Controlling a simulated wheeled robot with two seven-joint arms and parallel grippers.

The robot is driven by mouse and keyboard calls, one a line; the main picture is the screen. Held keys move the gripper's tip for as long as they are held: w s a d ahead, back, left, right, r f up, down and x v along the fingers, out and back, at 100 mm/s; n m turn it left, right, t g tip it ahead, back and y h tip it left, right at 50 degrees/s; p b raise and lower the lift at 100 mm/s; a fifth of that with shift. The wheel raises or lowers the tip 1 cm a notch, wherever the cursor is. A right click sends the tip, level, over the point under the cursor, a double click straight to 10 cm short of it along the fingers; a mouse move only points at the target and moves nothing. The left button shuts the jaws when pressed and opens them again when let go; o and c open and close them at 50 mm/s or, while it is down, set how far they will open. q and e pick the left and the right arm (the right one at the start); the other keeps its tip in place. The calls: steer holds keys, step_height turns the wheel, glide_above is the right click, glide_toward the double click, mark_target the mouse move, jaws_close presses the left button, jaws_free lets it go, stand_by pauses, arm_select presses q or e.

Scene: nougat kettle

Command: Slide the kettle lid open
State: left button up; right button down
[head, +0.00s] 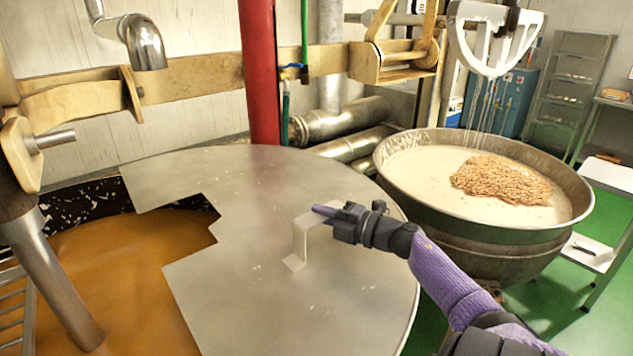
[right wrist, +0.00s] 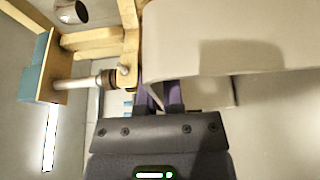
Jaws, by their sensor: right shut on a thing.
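The kettle lid (head: 230,290) is a flat grey metal plate with a stepped left edge. It covers the right part of the kettle; the left part is uncovered and shows orange-brown nougat (head: 120,262). A bent metal handle (head: 301,243) stands up on the lid. My right gripper (head: 328,211) reaches in from the right and is shut on the top of the handle. In the right wrist view, the purple fingers (right wrist: 160,97) are at the handle's pale plate (right wrist: 225,45), which partly hides them. My left gripper is not in view.
A red post (head: 260,75) rises behind the lid. A mixer shaft (head: 50,275) goes down into the nougat at left. A second kettle (head: 480,225) with white and tan contents stands close at right. Pipes (head: 340,122) run behind; green floor shows at right.

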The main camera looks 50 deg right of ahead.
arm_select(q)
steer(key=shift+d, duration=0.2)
arm_select(e)
steer(key=c, duration=0.8)
jaws_free()
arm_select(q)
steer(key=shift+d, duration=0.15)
arm_select(e)
steer(key=shift+o, duration=0.2)
steer(key=s, duration=0.3)
steer(key=s+d, duration=0.1)
steer(key=s, duration=0.5)
steer(key=shift+s+d+p, duration=0.1)
steer(key=shift+d+p, duration=0.1)
steer(key=shift+p, duration=0.2)
steer(key=shift+s, duration=0.3)
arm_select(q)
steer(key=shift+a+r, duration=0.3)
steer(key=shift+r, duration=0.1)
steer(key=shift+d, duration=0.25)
